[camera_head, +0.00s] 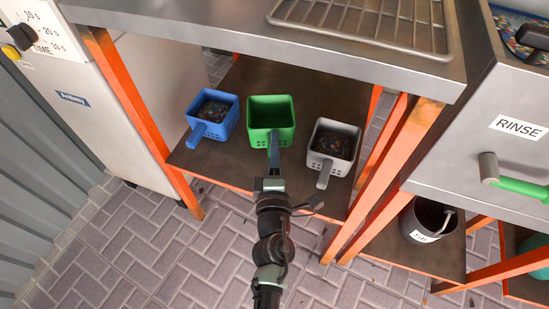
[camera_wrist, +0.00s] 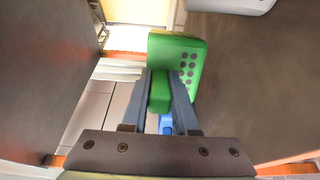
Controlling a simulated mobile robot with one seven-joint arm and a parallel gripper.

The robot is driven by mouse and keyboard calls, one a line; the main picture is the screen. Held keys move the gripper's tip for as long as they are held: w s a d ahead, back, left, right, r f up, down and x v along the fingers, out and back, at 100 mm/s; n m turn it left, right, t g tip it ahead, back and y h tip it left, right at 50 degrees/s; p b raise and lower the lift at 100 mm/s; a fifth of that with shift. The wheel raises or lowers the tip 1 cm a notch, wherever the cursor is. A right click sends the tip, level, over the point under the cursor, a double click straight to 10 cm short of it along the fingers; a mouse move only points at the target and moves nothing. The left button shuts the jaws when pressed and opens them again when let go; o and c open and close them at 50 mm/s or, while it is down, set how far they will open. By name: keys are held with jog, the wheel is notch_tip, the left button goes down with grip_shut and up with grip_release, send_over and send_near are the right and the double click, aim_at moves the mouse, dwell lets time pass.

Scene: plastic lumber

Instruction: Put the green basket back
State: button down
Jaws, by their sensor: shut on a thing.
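The green basket (camera_head: 270,112) is in the head view between the blue and grey baskets, over the lower shelf under the steel table. It looks empty inside. My gripper (camera_head: 273,160) reaches in from the front and is shut on the green basket's handle. In the wrist view the gripper's two fingers (camera_wrist: 168,95) lie on both sides of the green handle (camera_wrist: 160,92). The green basket's perforated wall (camera_wrist: 187,65) shows just beyond the fingertips. I cannot tell whether the basket's base touches the shelf.
A blue basket (camera_head: 214,113) and a grey basket (camera_head: 333,146) with dark contents stand on the lower shelf (camera_head: 240,168). Orange legs (camera_head: 128,95) and the steel tabletop (camera_head: 240,25) frame the opening. A "RINSE" unit (camera_head: 475,125) stands at right, with a bucket (camera_head: 428,219) below.

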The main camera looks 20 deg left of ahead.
jog(key=shift+f+b, duration=1.15)
jog(key=shift+f, duration=0.35)
jog(key=shift+f, duration=0.1)
jog(key=shift+f, duration=0.15)
jog(key=c, duration=0.7)
grip_release()
jog(key=shift+s+r, duration=0.1)
jog(key=shift+r, duration=0.15)
jog(key=p+v, duration=0.2)
jog(key=v, duration=0.9)
jog(key=shift+s+d, duration=0.15)
jog(key=shift+s, duration=0.25)
